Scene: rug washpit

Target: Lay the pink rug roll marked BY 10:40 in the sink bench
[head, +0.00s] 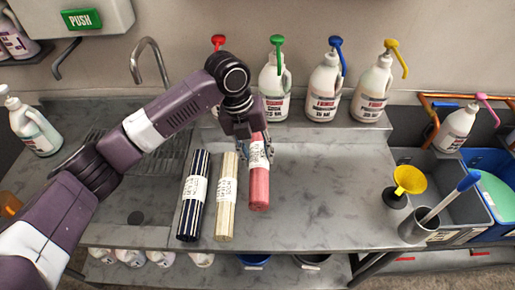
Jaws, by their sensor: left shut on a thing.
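The pink rug roll (260,190) lies lengthwise over the grey sink bench (325,190), to the right of two other rolls. It has a white label whose print is too small to read. My left gripper (258,143) comes down from above and is shut on the pink roll near its far end, hiding part of that end. I cannot tell whether the roll touches the bench or is held just above it. My right gripper is not in view.
A dark striped roll (193,195) and a cream roll (227,197) lie close left of the pink one. Several pump bottles (323,88) stand along the back. A yellow funnel (409,180) and a metal cup (418,226) stand at right. The bench right of the pink roll is clear.

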